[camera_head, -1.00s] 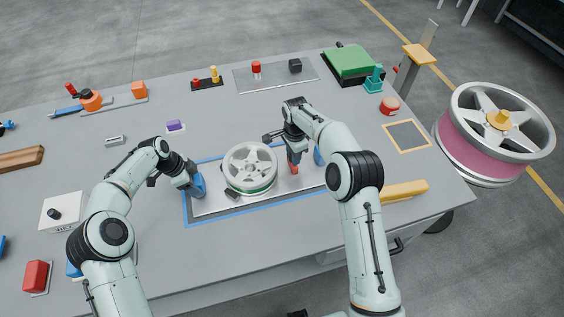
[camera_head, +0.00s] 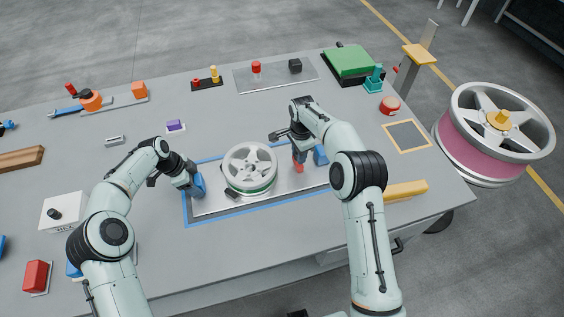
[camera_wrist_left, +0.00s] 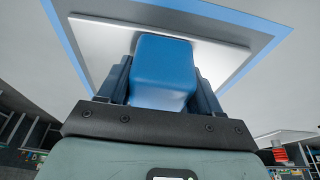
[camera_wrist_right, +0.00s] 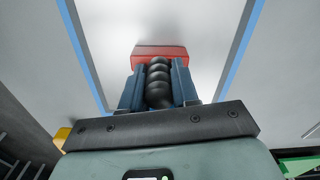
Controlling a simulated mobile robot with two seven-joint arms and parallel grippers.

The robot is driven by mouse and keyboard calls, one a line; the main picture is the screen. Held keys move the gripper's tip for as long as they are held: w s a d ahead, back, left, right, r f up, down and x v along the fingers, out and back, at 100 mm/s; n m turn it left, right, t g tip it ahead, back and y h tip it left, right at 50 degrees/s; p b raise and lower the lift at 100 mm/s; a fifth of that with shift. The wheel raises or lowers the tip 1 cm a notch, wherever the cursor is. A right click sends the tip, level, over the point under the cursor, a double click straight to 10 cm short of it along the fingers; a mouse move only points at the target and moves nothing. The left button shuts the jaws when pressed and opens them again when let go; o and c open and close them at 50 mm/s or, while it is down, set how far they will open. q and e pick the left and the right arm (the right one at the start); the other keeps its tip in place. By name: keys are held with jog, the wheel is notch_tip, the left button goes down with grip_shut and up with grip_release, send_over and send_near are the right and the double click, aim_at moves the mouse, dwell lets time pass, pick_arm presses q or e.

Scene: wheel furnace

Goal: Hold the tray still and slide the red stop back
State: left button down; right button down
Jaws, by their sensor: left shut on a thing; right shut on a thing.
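The silver tray (camera_head: 212,205) lies flat inside a blue outline, with a spoked wheel (camera_head: 250,167) on it. My left gripper (camera_head: 190,180) is shut on the tray's left blue handle (camera_head: 199,187); the left wrist view shows this handle (camera_wrist_left: 163,70) between the fingers. The red stop (camera_head: 299,167) is on the tray to the right of the wheel, apart from it. My right gripper (camera_head: 298,150) is shut on the stop's dark ridged grip (camera_wrist_right: 158,85); its red block (camera_wrist_right: 160,52) shows beyond the fingertips. The right blue handle (camera_head: 320,155) is partly hidden by my right arm.
A small dark block (camera_head: 232,194) sits by the wheel's front left. A yellow bar (camera_head: 405,190) lies right of the tray. A white box with a black knob (camera_head: 62,212) is at the left. A large pink-rimmed wheel (camera_head: 490,150) stands right of the table.

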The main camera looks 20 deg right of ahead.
pick_arm(q)
jog(key=shift+a, duration=0.45)
pick_arm(e)
jog(key=c, duration=0.8)
grip_release()
jog(key=shift+d, duration=0.25)
jog(key=shift+c, duration=0.2)
pick_arm(q)
jog(key=shift+d, duration=0.1)
pick_arm(e)
jog(key=shift+a, duration=0.15)
pick_arm(q)
jog(key=shift+d, duration=0.45)
pick_arm(e)
notch_tip(320, 180, up, 12)
jog(key=shift+a+r, duration=0.1)
pick_arm(q)
jog(key=shift+s, duration=0.1)
jog(key=shift+c, duration=0.6)
grip_release()
jog(key=shift+a+r, duration=0.1)
jog(key=shift+a, duration=0.05)
